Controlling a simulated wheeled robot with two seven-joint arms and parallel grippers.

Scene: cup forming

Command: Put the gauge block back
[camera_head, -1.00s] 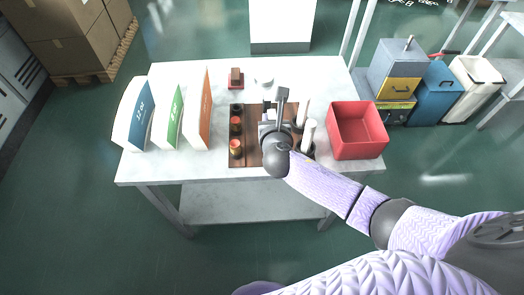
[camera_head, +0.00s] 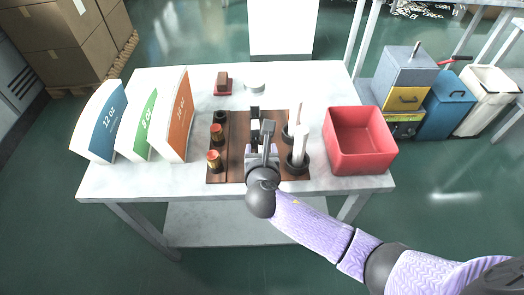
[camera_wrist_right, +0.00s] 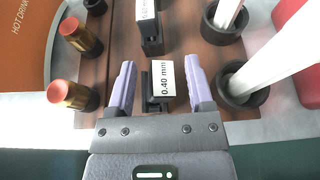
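A gauge block (camera_wrist_right: 166,78) with a white label reading "0.40 mm" stands in a small black holder (camera_wrist_right: 147,88) on the brown wooden board (camera_head: 235,165). In the right wrist view, the fingers of my right gripper (camera_wrist_right: 160,66) are open on either side of this block, with a gap on each side. In the head view, my right gripper (camera_head: 265,136) is over the middle of the board and partly hides the holder. A second labelled block (camera_wrist_right: 148,10) stands in another black holder (camera_wrist_right: 152,42) farther back. My left gripper is not in view.
Red-topped brass pieces (camera_head: 214,160) stand on the board's left side. Black cups (camera_head: 297,163) with white rolls stand on its right side. A red bin (camera_head: 360,140) is at the right, size-labelled stacks (camera_head: 180,115) at the left. A red block (camera_head: 222,83) lies behind.

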